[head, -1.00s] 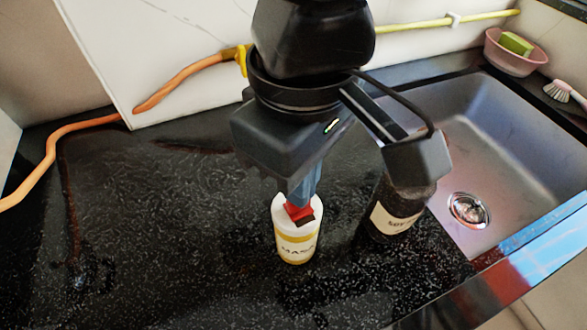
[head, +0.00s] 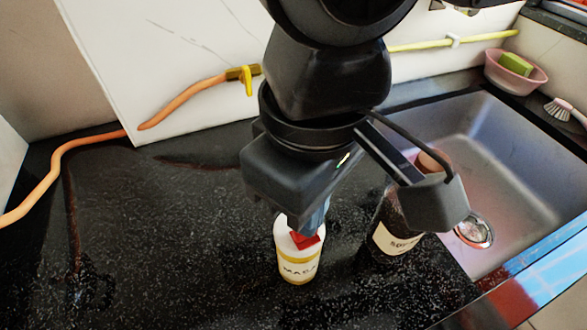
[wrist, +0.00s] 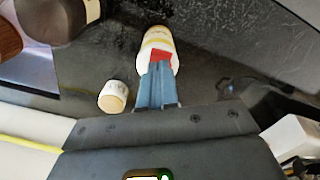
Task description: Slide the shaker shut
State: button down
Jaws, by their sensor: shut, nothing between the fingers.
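The shaker (head: 299,268) is a white round container with a yellow-banded label, standing upright on the dark counter in the head view. It also shows in the wrist view (wrist: 158,38). A red slide (head: 306,241) lies on its top, towards the near right side; it shows in the wrist view too (wrist: 161,56). My gripper (head: 311,229) has its blue fingers together over the shaker's top. The fingertips (wrist: 157,68) are at the red slide and seem to touch it, with nothing held between them. The fingers hide part of the top, so any opening there cannot be seen.
A dark labelled bottle (head: 393,236) stands close to the right of the shaker, partly behind my gripper. A small pale-lidded jar (wrist: 113,97) shows in the wrist view. The sink (head: 500,160) lies to the right. The counter on the left (head: 150,230) is clear.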

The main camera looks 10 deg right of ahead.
jog(key=shift+s+d+f, duration=0.1)
jog(key=shift+s+f, duration=0.1)
jog(key=shift+s, duration=0.05)
jog(key=shift+r, duration=0.15)
jog(key=shift+w+r+p, duration=0.1)
jog(key=shift+r+p, duration=3.45)
jog(key=shift+p, duration=0.05)
